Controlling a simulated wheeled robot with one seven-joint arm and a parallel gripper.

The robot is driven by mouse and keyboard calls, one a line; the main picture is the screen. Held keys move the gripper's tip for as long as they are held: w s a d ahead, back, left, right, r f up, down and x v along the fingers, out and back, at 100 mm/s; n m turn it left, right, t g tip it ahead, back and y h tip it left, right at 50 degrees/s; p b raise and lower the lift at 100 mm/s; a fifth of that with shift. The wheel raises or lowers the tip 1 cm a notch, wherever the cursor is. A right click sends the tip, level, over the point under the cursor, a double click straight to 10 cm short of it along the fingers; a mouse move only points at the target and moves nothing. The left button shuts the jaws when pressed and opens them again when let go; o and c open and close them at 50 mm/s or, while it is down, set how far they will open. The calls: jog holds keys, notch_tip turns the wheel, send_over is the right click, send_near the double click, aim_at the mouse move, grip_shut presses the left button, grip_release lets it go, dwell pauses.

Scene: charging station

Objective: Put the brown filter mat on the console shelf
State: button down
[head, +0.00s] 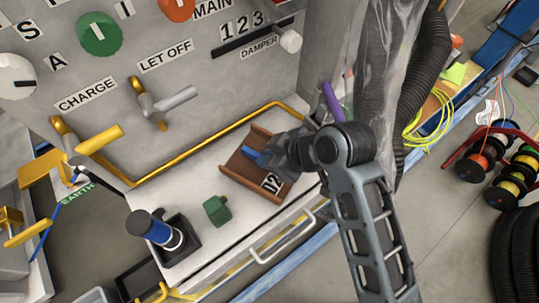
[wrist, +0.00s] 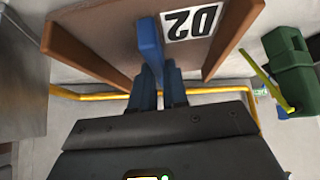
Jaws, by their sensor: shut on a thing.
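The brown filter mat (head: 240,172) is a stiff piece with two raised side walls, a blue tab and a white label. In the wrist view the mat (wrist: 110,30) fills the upper part, and its label reads D2, upside down. My gripper (head: 262,158) is shut on the blue tab, which also shows between the fingers in the wrist view (wrist: 172,95). The mat is over the right part of the pale console shelf (head: 160,200). I cannot tell whether it touches the shelf. My gripper hides part of the mat.
A yellow rail (head: 205,149) runs along the shelf's back. Plastic-wrapped hoses (head: 385,70) hang at right. Bare shelf lies left of the mat.

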jog(key=c, duration=1.1)
grip_release()
jog(key=shift+f, duration=0.1)
jog(key=v, duration=1.2)
jog(key=shift+p, duration=0.35)
